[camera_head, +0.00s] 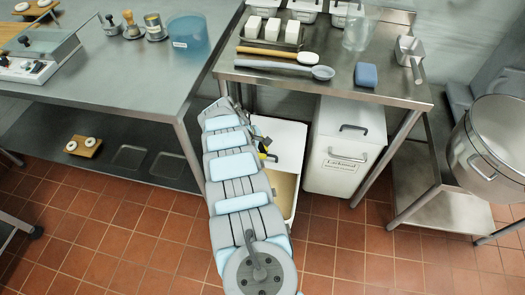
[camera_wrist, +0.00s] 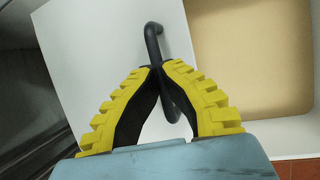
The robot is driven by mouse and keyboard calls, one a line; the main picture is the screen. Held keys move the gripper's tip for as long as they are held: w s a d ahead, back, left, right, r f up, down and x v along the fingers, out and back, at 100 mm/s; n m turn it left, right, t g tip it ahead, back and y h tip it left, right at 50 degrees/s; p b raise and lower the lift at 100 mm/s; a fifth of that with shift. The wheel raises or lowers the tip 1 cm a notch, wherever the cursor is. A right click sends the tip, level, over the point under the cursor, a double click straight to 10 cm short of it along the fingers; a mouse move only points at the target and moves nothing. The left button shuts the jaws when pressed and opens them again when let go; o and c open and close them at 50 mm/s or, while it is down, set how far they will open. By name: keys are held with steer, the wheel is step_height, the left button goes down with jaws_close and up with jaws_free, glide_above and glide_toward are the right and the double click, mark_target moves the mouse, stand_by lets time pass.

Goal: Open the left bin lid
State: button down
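The left bin (camera_head: 287,205) stands under the steel table, partly hidden by my arm. Its white lid (camera_head: 287,138) covers the back part of the top. A tan opening shows in front of the lid, and the tan interior also shows at the right of the wrist view. My gripper (camera_wrist: 161,68) has yellow and black fingers that converge at the lid's dark handle (camera_wrist: 152,38). The handle bar passes between the fingertips, which look closed on it. In the head view my gripper (camera_head: 263,147) is mostly hidden by my arm.
A closed white right bin (camera_head: 345,150) stands beside it, near a table leg. The steel table (camera_head: 320,78) above carries a ladle, several white blocks and a blue sponge (camera_head: 366,75). A large pot (camera_head: 490,145) stands at right. The tiled floor in front is clear.

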steer(key=c, duration=1.1)
jaws_free()
steer(key=shift+s+f, duration=0.3)
steer(key=shift+s, duration=0.05)
steer(key=shift+w+r, duration=0.15)
steer(key=shift+w, duration=0.05)
steer(key=shift+a+r, duration=0.25)
steer(key=shift+r, duration=0.25)
steer(key=shift+v, duration=5.5)
